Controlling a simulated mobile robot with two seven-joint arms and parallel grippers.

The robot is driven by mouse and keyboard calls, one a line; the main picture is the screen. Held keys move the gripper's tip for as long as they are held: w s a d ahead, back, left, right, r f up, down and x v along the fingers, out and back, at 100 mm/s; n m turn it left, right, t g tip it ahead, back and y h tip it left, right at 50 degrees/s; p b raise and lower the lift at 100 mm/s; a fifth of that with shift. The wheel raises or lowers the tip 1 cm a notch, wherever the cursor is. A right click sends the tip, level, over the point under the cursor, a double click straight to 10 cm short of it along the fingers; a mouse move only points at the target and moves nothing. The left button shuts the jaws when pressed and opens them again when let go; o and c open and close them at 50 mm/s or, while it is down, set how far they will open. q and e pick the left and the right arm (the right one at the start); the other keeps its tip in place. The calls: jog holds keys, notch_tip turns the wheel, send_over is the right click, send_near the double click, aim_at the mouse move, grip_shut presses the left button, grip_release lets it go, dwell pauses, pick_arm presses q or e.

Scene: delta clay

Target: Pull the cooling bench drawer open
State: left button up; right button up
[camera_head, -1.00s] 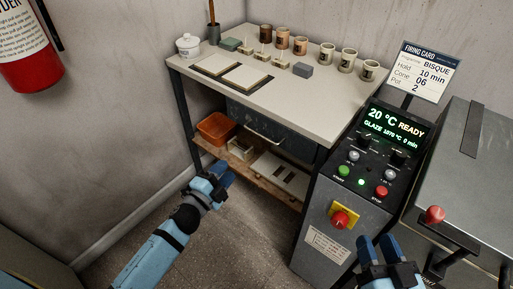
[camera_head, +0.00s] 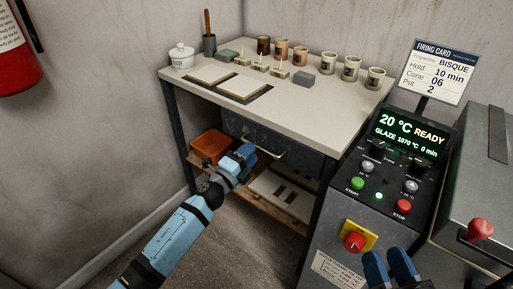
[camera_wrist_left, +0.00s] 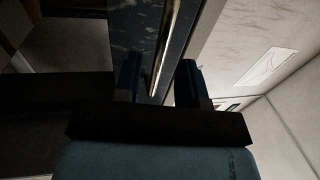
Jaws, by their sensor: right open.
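The cooling bench (camera_head: 300,112) has a dark drawer (camera_head: 299,158) under its pale top, and the drawer looks closed. A pale bar handle (camera_head: 270,150) runs across the drawer front. My left gripper (camera_head: 246,154) is at the handle's left end, partly covering it. In the left wrist view, the left gripper (camera_wrist_left: 158,80) is open, and the shiny handle (camera_wrist_left: 168,42) appears between its two blue fingers. I cannot tell whether they touch it. My right gripper (camera_head: 390,268) is open and empty at the bottom right, in front of the kiln controls.
Several cups, a lidded white jar (camera_head: 182,57) and small blocks stand on the bench top. An orange bin (camera_head: 210,145) sits on the lower shelf. The control box (camera_head: 345,210) stands close on the bench's right. The floor in front of the bench is clear.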

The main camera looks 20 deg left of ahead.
pick_arm(q)
jog(key=shift+x, duration=1.85)
grip_shut()
